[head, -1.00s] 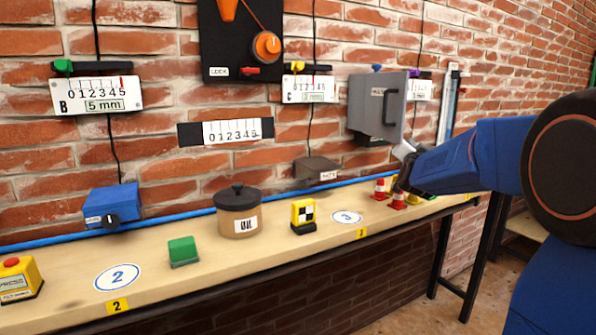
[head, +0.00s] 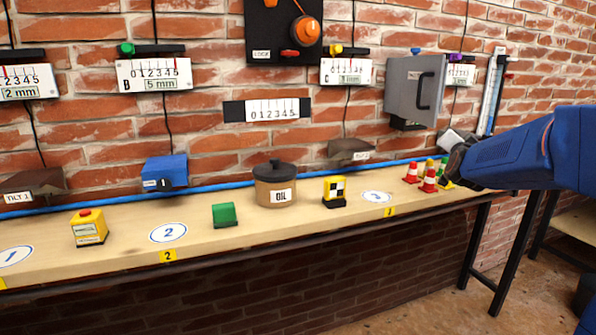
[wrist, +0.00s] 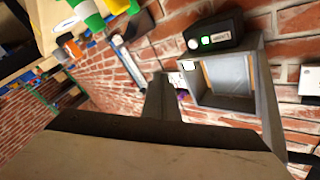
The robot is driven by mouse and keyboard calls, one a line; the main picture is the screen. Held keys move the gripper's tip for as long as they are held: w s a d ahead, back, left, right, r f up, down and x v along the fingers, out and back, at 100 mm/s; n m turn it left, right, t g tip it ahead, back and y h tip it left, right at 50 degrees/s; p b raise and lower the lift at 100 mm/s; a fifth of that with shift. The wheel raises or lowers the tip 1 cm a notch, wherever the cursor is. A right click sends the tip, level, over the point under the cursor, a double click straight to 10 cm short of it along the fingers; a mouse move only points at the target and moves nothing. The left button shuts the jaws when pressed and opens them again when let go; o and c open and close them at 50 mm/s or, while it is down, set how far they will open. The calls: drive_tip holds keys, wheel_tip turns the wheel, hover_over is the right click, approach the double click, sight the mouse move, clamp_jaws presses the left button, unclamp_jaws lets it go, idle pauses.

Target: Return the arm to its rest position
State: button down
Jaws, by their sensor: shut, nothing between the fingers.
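My blue arm reaches in from the right in the head view. My gripper (head: 452,145) is at its end, above the right part of the bench and just right of and below the grey wall box (head: 414,90). Its fingers are small and partly hidden there. In the wrist view the gripper's dark finger (wrist: 162,100) shows as a single closed piece with nothing held. The same grey box shows in the wrist view, tilted, with its open front (wrist: 228,75) to the right of the finger.
Red-and-white cones (head: 429,181) and yellow and green pieces stand on the bench (head: 300,225) close below my gripper. An oil pot (head: 275,188), a checkered yellow block (head: 335,191), a green block (head: 224,214) and a red-button box (head: 89,228) stand further left. Gauges hang on the brick wall.

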drive_tip(key=s+a+f+n+g+y, duration=0.3)
drive_tip(key=s+a+f, duration=0.3)
drive_tip(key=s+a, duration=0.25)
drive_tip(key=s+a+f+n+g+y, duration=0.2)
drive_tip(key=s+a+f+n+y, duration=0.15)
drive_tip(key=s+a+f, duration=0.5)
drive_tip(key=s+a+f+n+g, duration=0.1)
drive_tip(key=s+f, duration=0.3)
drive_tip(key=s, duration=0.6)
drive_tip(key=s+a+f+n+g, duration=0.1)
drive_tip(key=s+f+g, duration=0.3)
drive_tip(key=s, duration=0.6)
drive_tip(key=s+f+n+g, duration=0.2)
drive_tip(key=s+f+n, duration=0.1)
drive_tip(key=s, duration=0.7)
drive_tip(key=shift+s+a+f+g+y, duration=0.35)
drive_tip(key=shift+s+a+f+g, duration=0.05)
drive_tip(key=shift+f, duration=0.45)
